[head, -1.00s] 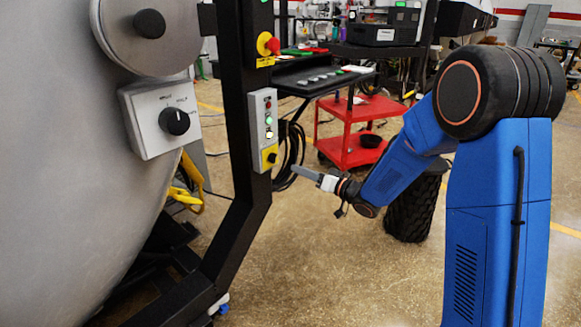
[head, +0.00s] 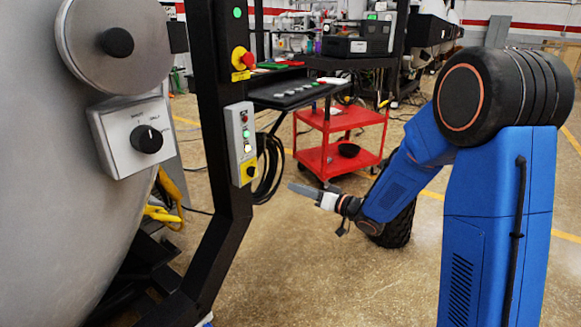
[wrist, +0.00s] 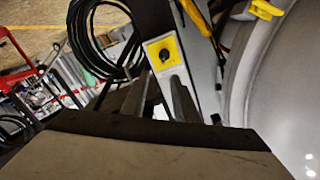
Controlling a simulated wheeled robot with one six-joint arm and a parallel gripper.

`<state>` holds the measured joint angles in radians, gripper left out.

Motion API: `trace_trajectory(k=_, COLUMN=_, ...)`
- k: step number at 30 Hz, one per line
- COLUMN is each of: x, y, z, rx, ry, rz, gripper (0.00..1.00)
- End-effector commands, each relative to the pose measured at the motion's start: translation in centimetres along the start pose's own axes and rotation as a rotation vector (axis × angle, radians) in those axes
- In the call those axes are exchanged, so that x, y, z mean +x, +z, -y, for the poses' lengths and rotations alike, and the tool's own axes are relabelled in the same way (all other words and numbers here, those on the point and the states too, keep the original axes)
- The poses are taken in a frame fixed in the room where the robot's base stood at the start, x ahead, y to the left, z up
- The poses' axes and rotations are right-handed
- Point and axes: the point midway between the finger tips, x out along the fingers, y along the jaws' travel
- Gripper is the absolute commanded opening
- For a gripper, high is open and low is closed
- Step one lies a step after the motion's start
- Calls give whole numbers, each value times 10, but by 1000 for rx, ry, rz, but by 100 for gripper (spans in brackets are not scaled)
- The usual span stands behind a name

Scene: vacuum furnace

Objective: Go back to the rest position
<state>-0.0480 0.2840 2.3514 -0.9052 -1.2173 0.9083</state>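My gripper (head: 293,188) points left in the head view, in free air to the right of the black post and below the button box. In the wrist view its two fingers (wrist: 157,98) stand apart with a gap between them, and nothing is held. The grey button box (head: 240,142) on the post has several lights and a yellow plate with a black switch (head: 247,171). That yellow-plated switch also shows in the wrist view (wrist: 165,54), beyond the fingers. The gripper is apart from it.
The grey furnace door (head: 60,200) with a white knob box (head: 133,138) fills the left. The black post (head: 215,170) stands beside it. A red cart (head: 340,155) stands behind my arm. Black cable coils (head: 270,165) hang behind the post. Floor below the gripper is clear.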

Motion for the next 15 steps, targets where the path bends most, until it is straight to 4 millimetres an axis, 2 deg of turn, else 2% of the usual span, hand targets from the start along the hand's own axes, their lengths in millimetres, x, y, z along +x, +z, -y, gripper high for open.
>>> trace_trajectory(k=5, x=-18, y=-26, z=-8, rx=-92, ry=154, rz=8, gripper=27)
trace_trajectory(k=8, x=-37, y=-42, z=-15, rx=-146, ry=271, rz=24, gripper=27)
trace_trajectory(k=15, x=-94, y=-70, z=-24, rx=-230, ry=532, rz=79, gripper=27)
